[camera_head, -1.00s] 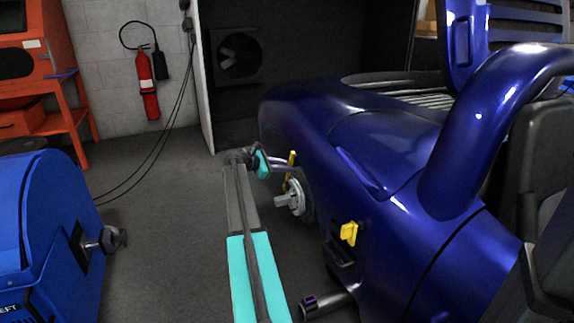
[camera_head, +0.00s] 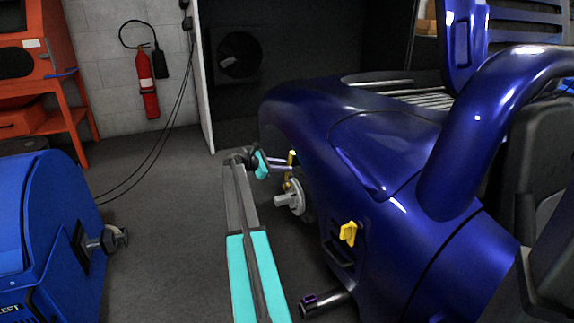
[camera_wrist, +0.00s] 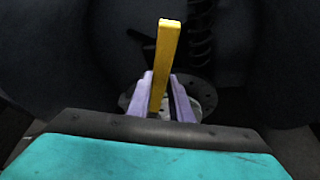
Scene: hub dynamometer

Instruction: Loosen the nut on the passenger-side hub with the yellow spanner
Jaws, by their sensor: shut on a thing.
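The hub (camera_head: 293,196), a grey metal disc with a block-like centre, shows at the blue car's front wheel opening. My gripper (camera_head: 284,164) has its pale purple fingers shut on the yellow spanner (camera_head: 291,158), just above the hub. The spanner stands roughly upright, its lower end close to the hub's centre. In the wrist view, the spanner (camera_wrist: 166,45) rises between both fingers (camera_wrist: 159,98). The hub disc (camera_wrist: 206,95) is behind them, partly hidden. The nut and the spanner's lower end are hidden there, so I cannot tell if they are engaged.
The blue car body (camera_head: 370,165) is close on the right of my arm. A yellow part (camera_head: 348,233) sticks out of its side. A blue machine with a shaft (camera_head: 108,239) stands at the left. A fan housing (camera_head: 240,55) is behind. The floor between is clear.

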